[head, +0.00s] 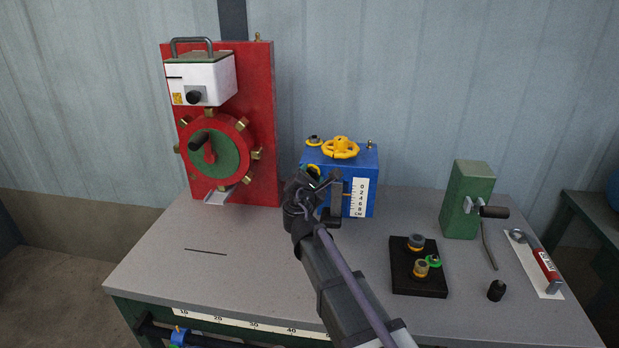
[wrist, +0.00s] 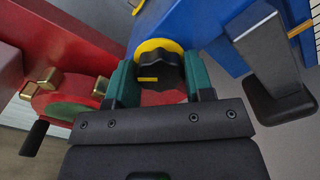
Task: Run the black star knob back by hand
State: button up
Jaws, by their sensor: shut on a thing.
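The black star knob (wrist: 158,70) shows in the wrist view, with a yellow line on its face and a yellow disc (wrist: 152,47) behind it. It is mounted on the blue box (head: 365,163). My gripper (wrist: 161,84) has its green fingers on either side of the knob and is shut on it. In the head view my gripper (head: 316,183) is at the left part of the blue box's front and hides most of the knob. A white scale marked 0 to 8 cm (head: 361,197) is on the box front.
A black foot-like bracket (wrist: 270,60) juts out just right of my gripper. A yellow handwheel (head: 340,148) tops the box. The red panel (head: 262,120) with a studded wheel stands left. A black block (head: 420,284) and green crank post (head: 465,195) are right. The front-left bench is clear.

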jog(key=shift+n, duration=1)
jog(key=o, duration=0.9)
jog(key=shift+o, duration=0.2)
jog(key=shift+s, duration=0.1)
jog(key=s+a, duration=0.1)
jog(key=s, duration=0.9)
jog(key=shift+s, duration=0.3)
jog(key=s+a, duration=0.1)
jog(key=s, duration=0.9)
jog(key=shift+s, duration=0.4)
